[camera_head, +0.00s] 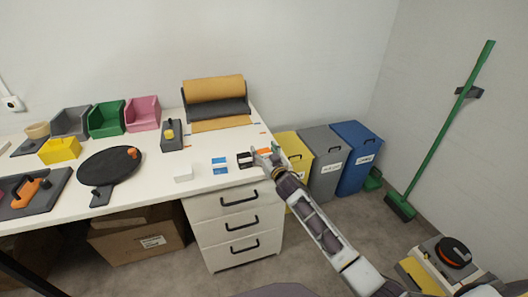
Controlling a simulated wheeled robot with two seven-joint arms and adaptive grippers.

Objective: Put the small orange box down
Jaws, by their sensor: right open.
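A small orange patch, which looks like the small orange box (263,151), shows at the right end of the white table, right at my right gripper's fingertips. My right gripper (267,157) is open and reaches in from the lower right, over the table's right edge. The fingers partly hide the orange box, and I cannot tell whether they touch it. The box appears to be at the tabletop. A small dark box with a white label (245,160) stands just left of the fingers. My left gripper is not in view.
Blue-and-white cards (220,165) and a small white box (183,174) lie left of the gripper. A roll holder (216,106) stands behind. Yellow (294,148), grey (325,165) and blue (357,160) bins stand right of the table. The table (211,146) has bare patches.

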